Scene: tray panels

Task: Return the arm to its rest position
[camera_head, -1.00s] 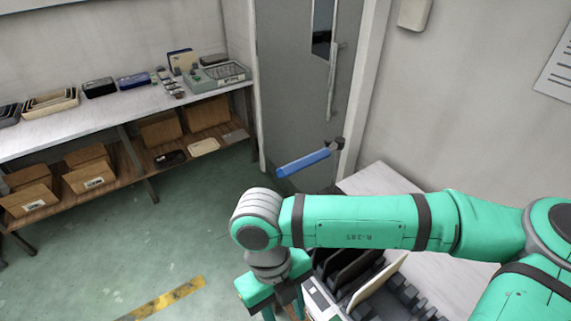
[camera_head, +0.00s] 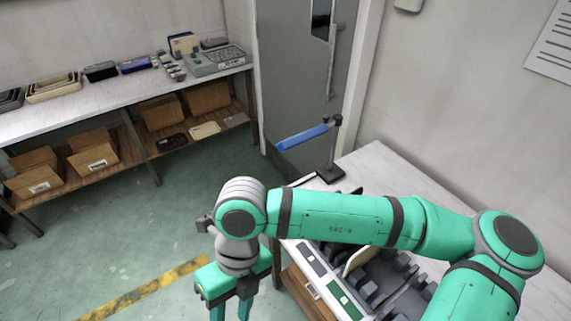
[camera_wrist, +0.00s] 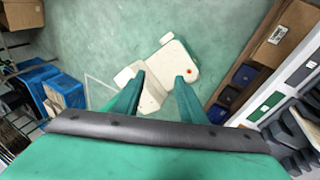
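My gripper (camera_head: 231,309) hangs at the lower left of my green arm in the head view, beside the left edge of the white worktable (camera_head: 385,165). In the wrist view my gripper (camera_wrist: 160,80) points down with its two green fingers spread apart. Nothing is between the fingers; the floor side of the table lies below. My arm crosses the picture over the table, bent at the elbow on the right. It hides part of the black slotted rack (camera_head: 400,290).
A cream panel (camera_head: 357,258) leans in the rack. A post with a blue arm (camera_head: 302,138) stands at the table's back corner. A shelf bench (camera_head: 110,120) with boxes lines the back wall. Blue crates (camera_wrist: 64,92) show left in the wrist view. Open floor lies left.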

